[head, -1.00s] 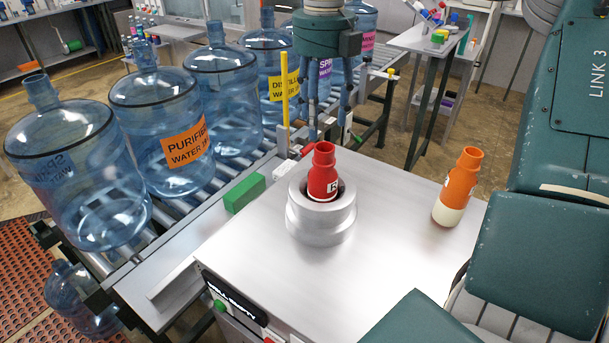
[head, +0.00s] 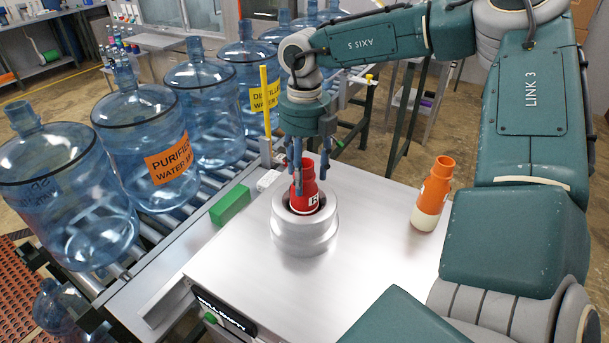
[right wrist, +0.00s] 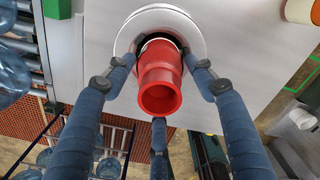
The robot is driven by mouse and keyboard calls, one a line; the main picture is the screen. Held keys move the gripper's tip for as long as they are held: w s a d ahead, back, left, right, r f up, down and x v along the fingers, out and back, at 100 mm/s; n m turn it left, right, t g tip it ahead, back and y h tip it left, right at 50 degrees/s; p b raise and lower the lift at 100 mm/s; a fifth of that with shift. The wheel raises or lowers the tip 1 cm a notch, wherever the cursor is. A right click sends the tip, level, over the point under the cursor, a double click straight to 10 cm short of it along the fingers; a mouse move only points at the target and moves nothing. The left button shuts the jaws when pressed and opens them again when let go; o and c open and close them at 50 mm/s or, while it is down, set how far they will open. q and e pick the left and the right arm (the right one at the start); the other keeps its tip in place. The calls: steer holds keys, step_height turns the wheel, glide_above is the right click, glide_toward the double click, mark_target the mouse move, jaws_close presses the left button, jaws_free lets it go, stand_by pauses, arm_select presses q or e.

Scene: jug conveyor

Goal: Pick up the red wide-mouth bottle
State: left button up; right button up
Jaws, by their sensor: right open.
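The red wide-mouth bottle (head: 307,193) stands upright in a round metal holder (head: 304,232) on the steel tabletop. The right wrist view looks down on the bottle's open mouth (right wrist: 160,95) and the holder's rim (right wrist: 125,38). My right gripper (head: 311,190) is above the holder with its blue fingers pointing down around the bottle. In the right wrist view its fingers (right wrist: 158,97) are spread on several sides of the bottle, with gaps visible. The fingers partly hide the bottle's neck in the head view. My left gripper is not in view.
An orange and cream bottle (head: 432,195) stands to the right on the tabletop (head: 370,255). A green block (head: 230,204) and a yellow post (head: 266,100) are at the conveyor edge. Large blue water jugs (head: 150,138) line the conveyor at left.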

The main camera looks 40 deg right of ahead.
jaws_close()
steer(key=shift+r, duration=0.1)
